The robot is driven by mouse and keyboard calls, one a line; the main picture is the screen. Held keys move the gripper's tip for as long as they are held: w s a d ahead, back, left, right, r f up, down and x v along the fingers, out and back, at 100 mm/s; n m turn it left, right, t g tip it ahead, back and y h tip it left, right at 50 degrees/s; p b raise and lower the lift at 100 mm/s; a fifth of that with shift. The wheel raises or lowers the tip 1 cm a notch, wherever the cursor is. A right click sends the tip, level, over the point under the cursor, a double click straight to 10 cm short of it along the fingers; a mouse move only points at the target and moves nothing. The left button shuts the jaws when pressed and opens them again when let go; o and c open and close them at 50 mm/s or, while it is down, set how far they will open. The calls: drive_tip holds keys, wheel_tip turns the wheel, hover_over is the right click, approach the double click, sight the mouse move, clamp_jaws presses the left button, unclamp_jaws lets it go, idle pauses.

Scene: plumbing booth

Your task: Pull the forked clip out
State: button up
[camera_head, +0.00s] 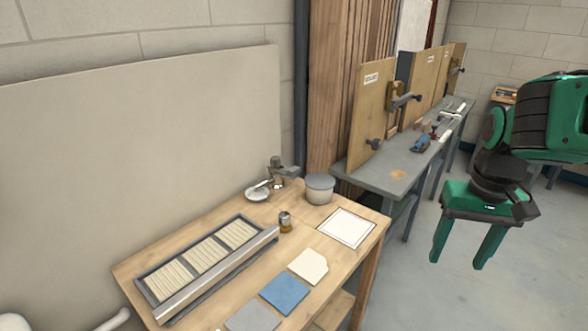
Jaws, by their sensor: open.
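My gripper (457,262) hangs at the right of the head view with its two green fingers pointing down. It is open, with nothing between the fingers, over the grey floor and apart from both benches. I cannot make out the forked clip. A wooden board (366,112) stands upright on the grey bench (385,174), with a dark pipe fitting (400,99) on its upper part and a smaller dark fitting (375,144) low down. These are too small to show any clip on them.
A wooden table (190,243) in front carries a tiling tray (143,291), a grey tub (319,189), a blue tile (285,293) and a white-bordered sheet (347,227). A blue tool (421,143) lies on the grey bench. The floor (415,280) under my gripper is clear.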

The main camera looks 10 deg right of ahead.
drive_tip(key=w+r+n, duration=0.3)
drive_tip(key=w, duration=1.1)
drive_tip(key=n+t+y, duration=0.3)
drive_tip(key=n, duration=0.7)
hover_over(294, 168)
drive_tip(key=s+d, duration=0.2)
drive_tip(key=s, duration=0.2)
wheel_tip(294, 168, down, 6)
drive_tip(key=x, duration=0.6)
drive_tip(key=w+x, duration=0.1)
drive_tip(key=x, duration=0.3)
drive_tip(key=shift+d, duration=0.4)
